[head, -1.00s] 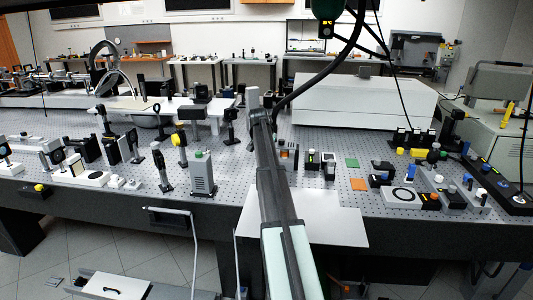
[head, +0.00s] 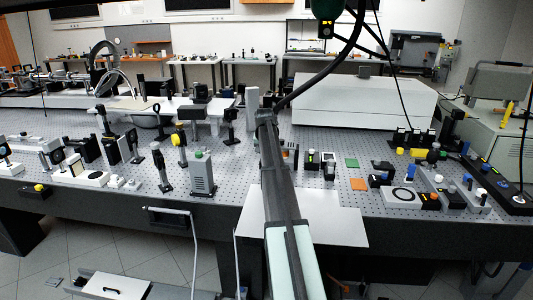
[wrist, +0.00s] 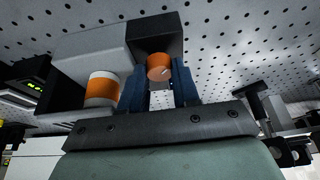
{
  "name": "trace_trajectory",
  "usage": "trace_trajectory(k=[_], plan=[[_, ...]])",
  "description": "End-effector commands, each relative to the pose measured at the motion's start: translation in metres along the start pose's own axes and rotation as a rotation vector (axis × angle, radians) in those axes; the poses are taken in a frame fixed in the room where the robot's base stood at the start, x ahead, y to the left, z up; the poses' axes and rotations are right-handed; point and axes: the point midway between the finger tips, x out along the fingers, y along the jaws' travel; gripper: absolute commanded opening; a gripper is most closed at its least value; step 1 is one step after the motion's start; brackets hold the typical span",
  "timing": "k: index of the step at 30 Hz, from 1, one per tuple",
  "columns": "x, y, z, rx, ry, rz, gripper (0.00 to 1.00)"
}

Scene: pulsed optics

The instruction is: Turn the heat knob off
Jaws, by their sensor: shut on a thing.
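In the wrist view, an orange round knob (wrist: 158,67) with a small pale mark on its face sits at the end of a black block (wrist: 157,33). My gripper (wrist: 158,82) has its two blue fingers on either side of this knob and is shut on it. No label shows, so I cannot tell from lettering that it is the heat knob. A second orange knob with white bands (wrist: 102,90) stands on a grey housing (wrist: 85,55) to the left, apart from the fingers. In the head view, my arm hides the gripper and the held knob.
The perforated optics table (head: 330,185) carries many mounts. A grey box with a green top (head: 202,175) stands left of my arm. Small black-and-white devices (head: 328,165) stand close on its right. A large white box (head: 365,98) is behind. A white panel (head: 335,228) lies in front.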

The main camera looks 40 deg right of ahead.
Motion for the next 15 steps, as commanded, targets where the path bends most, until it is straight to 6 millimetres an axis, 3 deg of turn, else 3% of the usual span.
trace_trajectory(k=[15], plan=[[-0.0001, 0.0018, -0.0003, -0.220, 0.000, -0.091, 0.00]])
